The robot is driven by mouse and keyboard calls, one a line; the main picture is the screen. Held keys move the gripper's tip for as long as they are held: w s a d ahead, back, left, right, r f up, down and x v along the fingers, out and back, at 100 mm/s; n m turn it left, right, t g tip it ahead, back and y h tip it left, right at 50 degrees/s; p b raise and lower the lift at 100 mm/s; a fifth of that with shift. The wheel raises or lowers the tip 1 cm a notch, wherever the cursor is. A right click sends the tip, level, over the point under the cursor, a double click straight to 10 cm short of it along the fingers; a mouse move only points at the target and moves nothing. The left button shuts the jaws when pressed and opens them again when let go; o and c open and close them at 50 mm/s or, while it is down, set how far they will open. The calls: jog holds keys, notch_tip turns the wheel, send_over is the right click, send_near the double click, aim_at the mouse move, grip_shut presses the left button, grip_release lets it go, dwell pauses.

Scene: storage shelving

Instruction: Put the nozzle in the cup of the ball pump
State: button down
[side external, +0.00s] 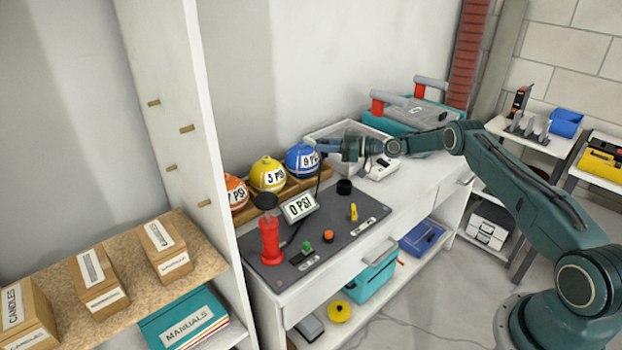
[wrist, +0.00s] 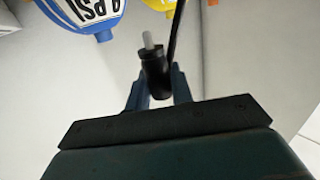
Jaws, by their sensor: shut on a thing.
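My gripper (side external: 324,147) is shut on the nozzle, beside the blue ball and above the bench. In the wrist view, the nozzle (wrist: 153,66) is a black cylinder with a pale thin tip, held between my fingertips (wrist: 158,82). A black hose (wrist: 176,30) runs from it. The ball pump's red cylinder (side external: 270,240) stands on a dark grey base plate (side external: 335,231), with a display (side external: 299,207) reading 0 PSI. The cup (side external: 344,187) is a short black round holder at the plate's back edge, below my gripper. The nozzle is too small to make out in the side view.
Orange (side external: 235,192), yellow (side external: 268,174) and blue (side external: 302,159) balls sit in a wooden tray along the wall. A yellow lever (side external: 354,212), an orange knob (side external: 328,236) and a green knob (side external: 307,247) rise from the plate.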

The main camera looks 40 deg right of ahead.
jog(key=s+d+f+y, duration=0.1)
jog(key=s+d, duration=0.3)
jog(key=s, duration=0.1)
jog(key=shift+s+n+g, duration=0.25)
jog(key=shift+n+g, duration=0.05)
jog(key=shift+n, duration=0.1)
jog(key=shift+f, duration=0.1)
jog(key=shift+f, duration=2.8)
jog(key=shift+f, duration=0.85)
